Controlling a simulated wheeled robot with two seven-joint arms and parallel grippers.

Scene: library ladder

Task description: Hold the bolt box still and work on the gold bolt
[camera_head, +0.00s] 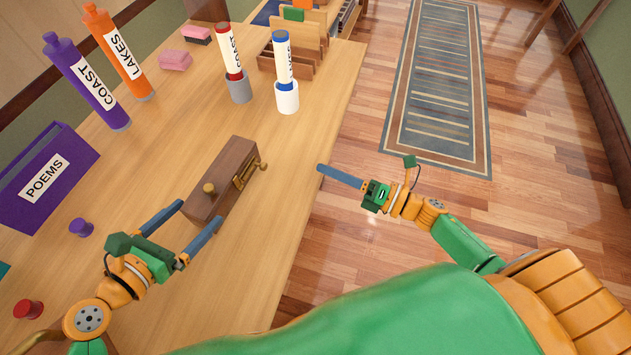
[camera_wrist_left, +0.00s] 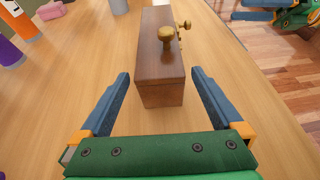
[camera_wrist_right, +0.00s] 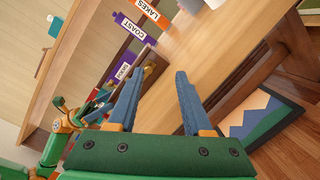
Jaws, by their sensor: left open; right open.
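The bolt box (camera_head: 222,182) is a brown wooden block on the table, with a gold knob (camera_head: 209,188) on top near its near end. The gold bolt (camera_head: 246,173) sits on its right side. My left gripper (camera_head: 199,212) is open at the box's near end. In the left wrist view the box (camera_wrist_left: 160,72) stands between the fingertips (camera_wrist_left: 160,76), with a gap on both sides. My right gripper (camera_head: 320,168) is open and empty, right of the table edge and apart from the bolt. Its two fingers (camera_wrist_right: 160,72) show spread in the right wrist view.
A purple POEMS holder (camera_head: 60,195), a purple COAST tube (camera_head: 88,85) and an orange LAKES tube (camera_head: 122,55) stand left. Two labelled tubes in cups (camera_head: 239,90) (camera_head: 287,98) stand behind the box. Purple (camera_head: 81,228) and red (camera_head: 28,309) spools lie near my left arm.

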